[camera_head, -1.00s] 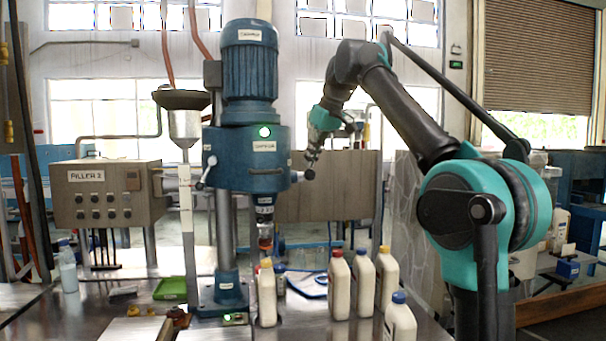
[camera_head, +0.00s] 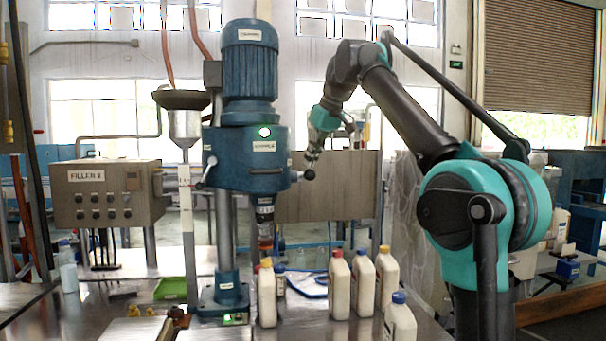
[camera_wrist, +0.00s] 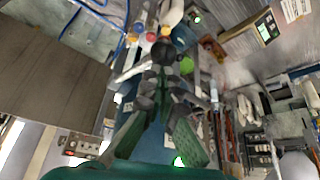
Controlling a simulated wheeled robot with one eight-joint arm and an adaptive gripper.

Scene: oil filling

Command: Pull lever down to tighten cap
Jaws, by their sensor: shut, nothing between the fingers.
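The blue capping machine (camera_head: 248,160) stands left of centre in the head view, with a lit green light on its housing. Its lever ends in a black ball knob (camera_head: 309,174) on the right side, at about housing height. My gripper (camera_head: 312,158) is shut and empty, pointing down just above the knob. In the wrist view, the fingers (camera_wrist: 164,78) are together and a dark ball, likely the knob (camera_wrist: 165,52), is close past their tips. I cannot tell whether they touch. A cream bottle (camera_head: 267,300) stands upright below the machine's spindle (camera_head: 265,230); its cap is near the spindle's lower end.
Several cream bottles with red, blue and yellow caps stand to the right, including a blue-capped one (camera_head: 400,322). A filler control box (camera_head: 108,194) and a green tray (camera_head: 171,289) are at the left. Free air lies below the knob, above the bottles.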

